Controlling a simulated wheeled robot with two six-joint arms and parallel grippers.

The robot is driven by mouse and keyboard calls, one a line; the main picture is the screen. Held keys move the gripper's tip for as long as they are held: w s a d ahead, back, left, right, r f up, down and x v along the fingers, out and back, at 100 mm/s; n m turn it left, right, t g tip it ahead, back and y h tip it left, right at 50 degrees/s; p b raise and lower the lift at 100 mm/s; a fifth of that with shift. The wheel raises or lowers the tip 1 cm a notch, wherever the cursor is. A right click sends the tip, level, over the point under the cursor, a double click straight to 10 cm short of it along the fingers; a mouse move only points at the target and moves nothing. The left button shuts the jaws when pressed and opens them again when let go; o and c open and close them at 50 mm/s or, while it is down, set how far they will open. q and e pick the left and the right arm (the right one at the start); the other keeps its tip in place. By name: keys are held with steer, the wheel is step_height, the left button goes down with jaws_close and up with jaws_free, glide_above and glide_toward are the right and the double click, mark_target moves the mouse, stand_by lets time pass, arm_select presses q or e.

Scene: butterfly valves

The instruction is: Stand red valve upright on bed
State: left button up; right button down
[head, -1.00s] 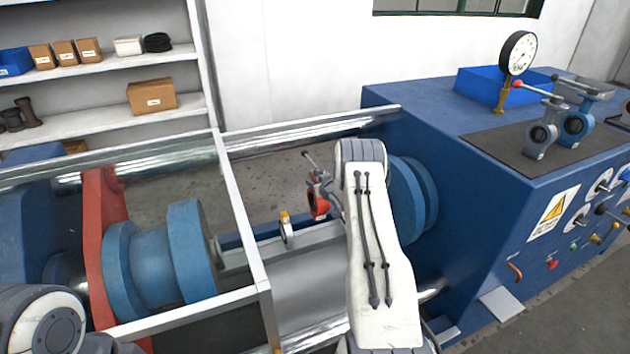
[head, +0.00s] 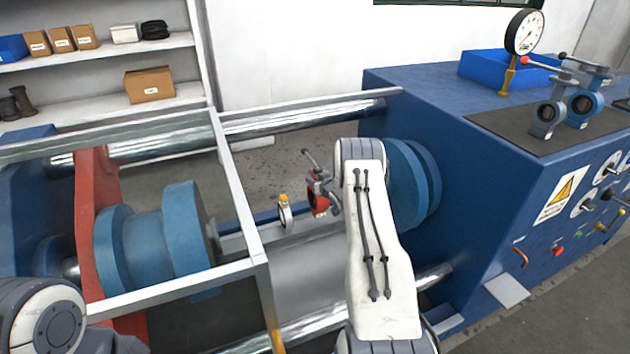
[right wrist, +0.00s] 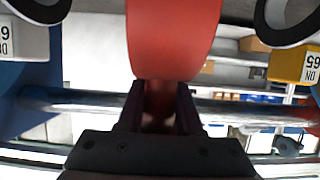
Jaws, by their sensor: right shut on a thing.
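The red valve (head: 316,200) is in my right gripper (head: 328,188), between the two blue flanges of the bench. Its lever points up and to the left in the head view, and its body is below. In the right wrist view the red body (right wrist: 172,40) fills the top middle, and the dark fingers of my right gripper (right wrist: 160,105) are closed around its neck. The bed (head: 315,265) lies below the valve; I cannot tell whether they touch. My right forearm hides part of the bed. My left gripper is out of view.
A ring-shaped piece with a yellow top (head: 285,212) stands left of the red valve. A blue flange (head: 405,185) is close on the right, another (head: 187,235) on the left. A guard frame (head: 238,195) crosses the left side. Other valves (head: 548,112) stand on the cabinet.

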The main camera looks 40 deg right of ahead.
steer(key=shift+w+f+b, duration=0.1)
steer(key=shift+b, duration=0.3)
stand_by(0.5)
steer(key=shift+f+b, duration=1.65)
steer(key=shift+b, duration=0.05)
stand_by(3.8)
steer(key=c, duration=1.1)
jaws_free()
steer(key=shift+o, duration=0.2)
steer(key=shift+f, duration=0.1)
steer(key=shift+f, duration=0.1)
steer(key=shift+o, duration=0.7)
